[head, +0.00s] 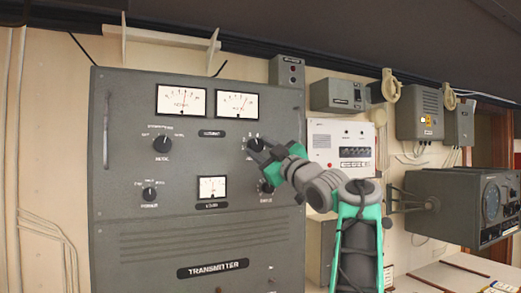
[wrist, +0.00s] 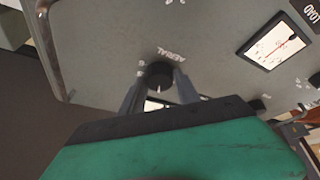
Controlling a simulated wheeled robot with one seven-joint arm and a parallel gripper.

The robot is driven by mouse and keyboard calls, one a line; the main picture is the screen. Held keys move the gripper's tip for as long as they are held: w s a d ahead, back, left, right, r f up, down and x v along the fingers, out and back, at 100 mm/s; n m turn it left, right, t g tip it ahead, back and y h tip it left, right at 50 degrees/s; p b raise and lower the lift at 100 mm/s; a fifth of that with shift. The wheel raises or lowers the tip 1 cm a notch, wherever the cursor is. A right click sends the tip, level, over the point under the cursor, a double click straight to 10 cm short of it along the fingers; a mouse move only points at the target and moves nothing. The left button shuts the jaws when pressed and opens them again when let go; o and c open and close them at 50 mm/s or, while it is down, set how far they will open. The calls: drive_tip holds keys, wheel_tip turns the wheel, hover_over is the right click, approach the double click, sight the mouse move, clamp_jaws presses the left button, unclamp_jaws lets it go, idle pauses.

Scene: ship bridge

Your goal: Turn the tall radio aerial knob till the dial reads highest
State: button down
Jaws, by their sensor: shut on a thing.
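The tall transmitter cabinet (head: 150,235) is grey. My gripper (head: 253,147) is at its upper right knob, which the arm partly hides in the head view. In the wrist view the black aerial knob (wrist: 159,72), beside the word AERIAL, sits between the two fingers of my gripper (wrist: 158,86). They are shut on its sides. A white pointer mark shows on the knob. Above it in the head view, the right dial (head: 237,105) has its needle leaning right of centre. The left dial (head: 182,100) has its needle near upright.
A smaller dial (head: 212,188) sits lower on the panel and shows in the wrist view (wrist: 275,42) by the word LOAD. Other knobs (head: 161,144) are at the left, and one (head: 265,187) is just below my gripper. Wall boxes (head: 341,95) and a radar-like unit (head: 470,205) stand right.

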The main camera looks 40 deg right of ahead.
drive_tip(key=c, duration=0.9)
unclamp_jaws()
drive_tip(key=b+v, duration=0.4)
drive_tip(key=v, duration=0.3)
drive_tip(key=shift+s+f, duration=0.1)
drive_tip(key=shift+s, duration=0.3)
